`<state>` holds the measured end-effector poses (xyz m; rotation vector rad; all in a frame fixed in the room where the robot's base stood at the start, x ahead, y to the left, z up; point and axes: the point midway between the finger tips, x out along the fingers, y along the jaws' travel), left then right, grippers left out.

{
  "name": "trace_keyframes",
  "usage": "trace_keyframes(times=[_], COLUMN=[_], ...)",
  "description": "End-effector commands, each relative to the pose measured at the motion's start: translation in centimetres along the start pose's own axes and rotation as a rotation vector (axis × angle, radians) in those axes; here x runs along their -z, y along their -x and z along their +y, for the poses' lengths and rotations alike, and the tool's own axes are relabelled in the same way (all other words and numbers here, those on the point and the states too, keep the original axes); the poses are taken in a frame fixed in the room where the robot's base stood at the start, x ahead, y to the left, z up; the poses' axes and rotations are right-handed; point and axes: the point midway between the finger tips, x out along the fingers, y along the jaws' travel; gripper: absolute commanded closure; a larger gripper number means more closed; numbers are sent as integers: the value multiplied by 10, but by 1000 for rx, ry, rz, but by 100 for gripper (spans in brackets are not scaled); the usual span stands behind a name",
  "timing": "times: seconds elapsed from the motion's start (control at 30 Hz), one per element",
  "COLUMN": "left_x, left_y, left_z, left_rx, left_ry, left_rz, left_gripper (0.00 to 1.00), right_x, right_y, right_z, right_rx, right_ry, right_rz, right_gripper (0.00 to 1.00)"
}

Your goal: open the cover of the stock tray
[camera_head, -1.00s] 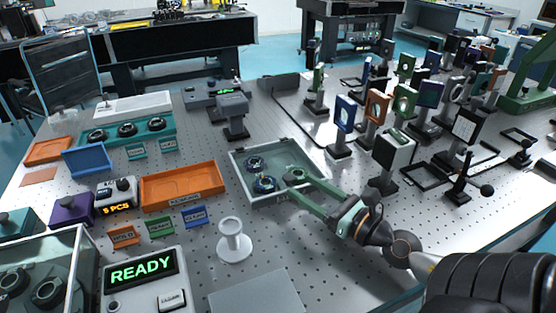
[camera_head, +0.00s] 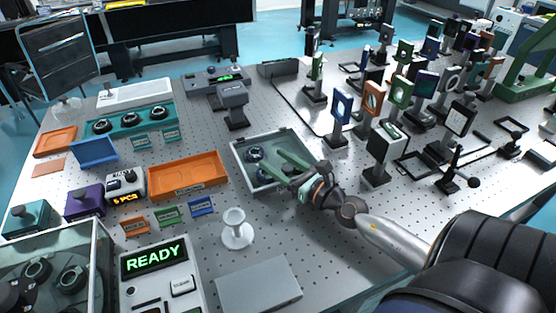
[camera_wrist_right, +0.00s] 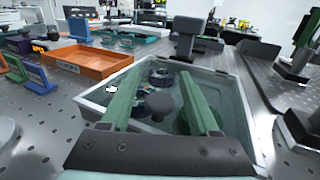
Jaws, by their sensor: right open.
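The stock tray (camera_head: 236,166) is a pale-rimmed box in the middle of the table. A clear, greenish cover lies over it, and round dark-rimmed parts (camera_head: 256,153) show inside. In the right wrist view, a dark round knob (camera_wrist_right: 158,104) stands on the cover between my fingers. My right gripper (camera_head: 270,161) is over the tray with its two green fingers apart. In the wrist view, the open gripper (camera_wrist_right: 160,72) straddles the knob, with a gap on each side. Contact with the cover cannot be told. My left gripper is not in view.
An orange tray (camera_head: 187,180) lies left of the stock tray. A white spool-shaped stand (camera_head: 237,232) and a grey plate (camera_head: 258,286) are in front. A grey device (camera_head: 235,110) stands behind. Several optics mounts crowd the right side.

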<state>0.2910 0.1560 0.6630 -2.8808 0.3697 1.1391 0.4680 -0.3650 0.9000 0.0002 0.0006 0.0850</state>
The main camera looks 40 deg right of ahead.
Motion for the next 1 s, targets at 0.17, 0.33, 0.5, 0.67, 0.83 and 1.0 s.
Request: trace_keyframes(times=[0.17,0.33,0.5,0.67,0.83,1.0], left_x=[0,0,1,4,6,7], left_y=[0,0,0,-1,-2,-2], left_z=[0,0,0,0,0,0], left_rx=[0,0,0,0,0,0], left_ry=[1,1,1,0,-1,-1], left_rz=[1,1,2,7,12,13], left_gripper=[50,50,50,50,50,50], right_x=[0,0,0,0,0,0], right_y=[0,0,0,0,0,0], right_z=[0,0,0,0,0,0], right_rx=[0,0,0,0,0,0], right_ry=[0,0,0,0,0,0], right_rz=[0,0,0,0,0,0], right_gripper=[43,62,81,99,100,100])
